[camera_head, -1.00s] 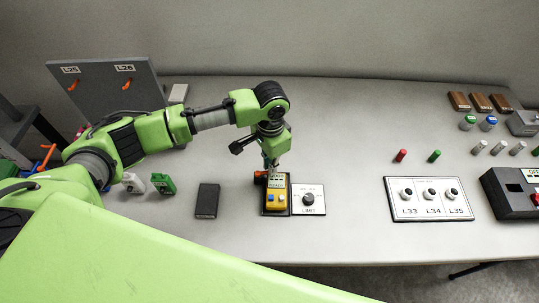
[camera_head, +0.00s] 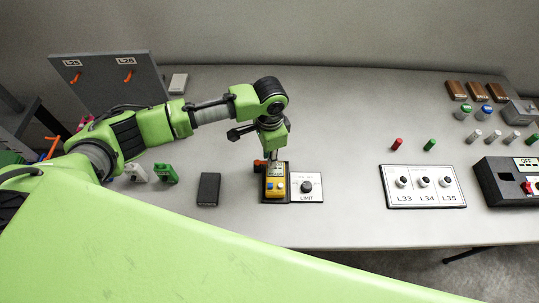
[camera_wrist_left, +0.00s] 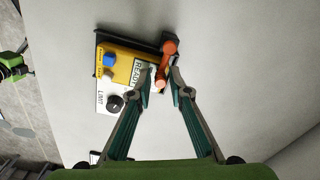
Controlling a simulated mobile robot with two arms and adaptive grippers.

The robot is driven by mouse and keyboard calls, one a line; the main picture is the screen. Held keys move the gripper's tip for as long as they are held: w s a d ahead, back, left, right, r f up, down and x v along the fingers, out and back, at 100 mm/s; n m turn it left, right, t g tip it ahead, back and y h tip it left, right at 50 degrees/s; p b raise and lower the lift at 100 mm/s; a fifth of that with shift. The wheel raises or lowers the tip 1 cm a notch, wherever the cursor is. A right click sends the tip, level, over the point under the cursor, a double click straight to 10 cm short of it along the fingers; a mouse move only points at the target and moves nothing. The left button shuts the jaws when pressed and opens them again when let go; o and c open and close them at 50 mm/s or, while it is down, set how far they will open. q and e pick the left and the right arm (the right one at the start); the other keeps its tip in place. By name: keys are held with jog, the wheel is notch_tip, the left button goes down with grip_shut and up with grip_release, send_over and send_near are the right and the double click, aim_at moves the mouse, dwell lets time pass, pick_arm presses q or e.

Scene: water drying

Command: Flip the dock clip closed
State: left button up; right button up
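The dock is a black holder (camera_head: 264,199) on the table with a yellow device (camera_head: 276,192) in it, marked READY, with blue and white buttons. An orange-red clip (camera_head: 258,163) sits at its far end. In the left wrist view the clip (camera_wrist_left: 165,62) is an arm with rounded ends, lying along the READY end of the yellow device (camera_wrist_left: 124,65). My left gripper (camera_head: 271,158) points down over that end. In the wrist view my left gripper (camera_wrist_left: 162,92) is open, its fingertips on either side of the clip's near end. Contact cannot be told. My right gripper is not in view.
A panel with a LIMIT knob (camera_head: 307,188) adjoins the dock on the right. A dark block (camera_head: 208,189) lies to the left, with a green item (camera_head: 166,173) beyond. A three-knob panel (camera_head: 423,187) lies right. The table between is clear.

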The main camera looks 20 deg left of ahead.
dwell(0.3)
pick_arm(q)
notch_tip(320, 180, up, 12)
dwell(0.5)
dwell(0.4)
